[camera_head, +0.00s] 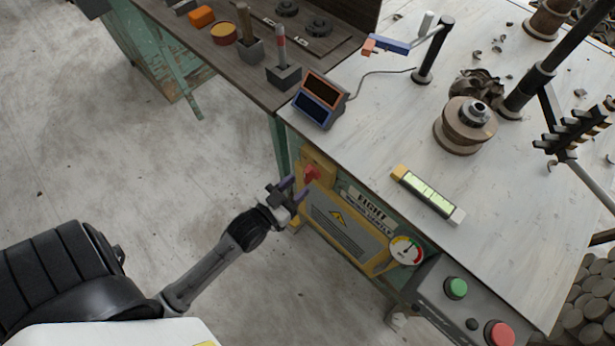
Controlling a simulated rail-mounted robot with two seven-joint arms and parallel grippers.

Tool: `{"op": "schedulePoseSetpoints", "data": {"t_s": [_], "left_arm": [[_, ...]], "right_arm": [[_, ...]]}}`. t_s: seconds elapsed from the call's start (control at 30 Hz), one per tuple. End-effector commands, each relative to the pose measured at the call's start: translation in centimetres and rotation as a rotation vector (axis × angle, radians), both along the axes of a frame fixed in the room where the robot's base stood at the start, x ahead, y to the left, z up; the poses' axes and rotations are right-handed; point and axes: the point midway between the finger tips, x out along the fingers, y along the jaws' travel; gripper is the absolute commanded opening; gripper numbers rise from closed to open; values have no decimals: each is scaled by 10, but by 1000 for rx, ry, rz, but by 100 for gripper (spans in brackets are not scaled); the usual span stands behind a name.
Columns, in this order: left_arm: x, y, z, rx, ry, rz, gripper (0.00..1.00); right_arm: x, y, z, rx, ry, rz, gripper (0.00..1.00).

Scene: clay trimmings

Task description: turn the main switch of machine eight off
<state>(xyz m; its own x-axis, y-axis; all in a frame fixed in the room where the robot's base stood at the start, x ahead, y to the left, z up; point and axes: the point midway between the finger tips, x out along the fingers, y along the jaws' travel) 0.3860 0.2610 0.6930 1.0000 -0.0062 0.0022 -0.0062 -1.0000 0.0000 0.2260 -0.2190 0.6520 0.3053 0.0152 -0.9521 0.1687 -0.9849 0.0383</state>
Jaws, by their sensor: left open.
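Machine eight is the green-sided bench with a pale top; its plate (371,209) reads "EIGHT". A red switch handle (311,174) sits on a yellow plate (319,163) at the upper left of the front panel. My left gripper (297,189) is open just left of and below the red handle, with its purple-tipped fingers towards it. A small gap seems to lie between them, but I cannot tell whether they touch. My right gripper is not in view.
Below the switch is a yellow-framed vent box with a warning triangle (338,217). A gauge (405,250), a green button (456,288) and a red button (499,333) lie to the right. A dark bench (245,80) with tools adjoins behind. The floor at left is clear.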

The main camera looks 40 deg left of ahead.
Motion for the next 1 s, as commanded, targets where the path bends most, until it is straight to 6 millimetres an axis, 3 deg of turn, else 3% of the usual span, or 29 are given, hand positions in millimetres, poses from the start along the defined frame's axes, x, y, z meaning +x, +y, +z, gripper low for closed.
{"op": "schedulePoseSetpoints", "data": {"t_s": [0.1,0.3,0.77,1.0], "left_arm": [[19,0,-2,0,-2,0,43],[38,0,-1,0,1,0,43],[46,0,0,0,2,0,43],[46,0,0,0,2,0,22]], "right_arm": [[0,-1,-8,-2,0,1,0],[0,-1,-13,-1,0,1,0],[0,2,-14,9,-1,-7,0],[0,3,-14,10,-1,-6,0]]}}
